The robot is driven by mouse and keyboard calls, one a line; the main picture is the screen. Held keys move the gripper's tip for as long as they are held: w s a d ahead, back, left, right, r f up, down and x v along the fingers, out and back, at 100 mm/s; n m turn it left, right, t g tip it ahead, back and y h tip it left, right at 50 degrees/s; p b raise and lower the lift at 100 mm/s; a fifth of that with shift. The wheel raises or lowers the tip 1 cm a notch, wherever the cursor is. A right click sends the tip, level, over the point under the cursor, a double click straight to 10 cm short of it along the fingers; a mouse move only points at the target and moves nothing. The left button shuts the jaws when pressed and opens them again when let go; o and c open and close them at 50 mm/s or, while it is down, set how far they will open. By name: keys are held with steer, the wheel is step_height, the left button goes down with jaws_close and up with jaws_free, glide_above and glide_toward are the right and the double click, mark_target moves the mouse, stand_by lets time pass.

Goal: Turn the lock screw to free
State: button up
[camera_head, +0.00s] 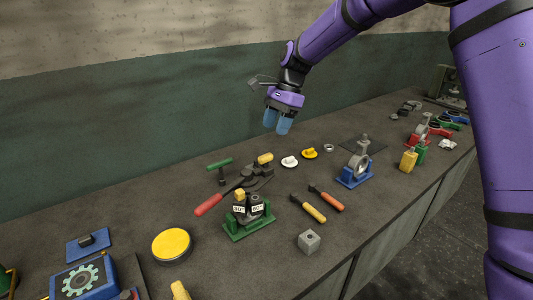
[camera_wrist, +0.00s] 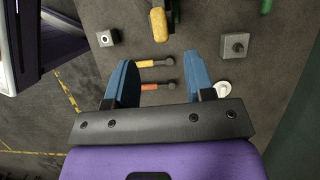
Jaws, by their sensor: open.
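My gripper (camera_head: 277,122) hangs open and empty above the back of the bench in the head view. I cannot tell which part is the lock screw; none is clearly marked. My gripper is well above and apart from everything.
A red-handled tool (camera_head: 209,204), a yellow-handled tool (camera_head: 313,212), an orange-handled tool (camera_head: 331,201), a grey block (camera_head: 309,241) and a blue-based clamp (camera_head: 356,175) lie around the fixture. A yellow disc (camera_head: 171,244) lies left. The wall (camera_head: 120,110) rises behind the bench.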

mark_target(266, 155)
steer(key=x, duration=0.9)
steer(key=shift+d+f, duration=0.1)
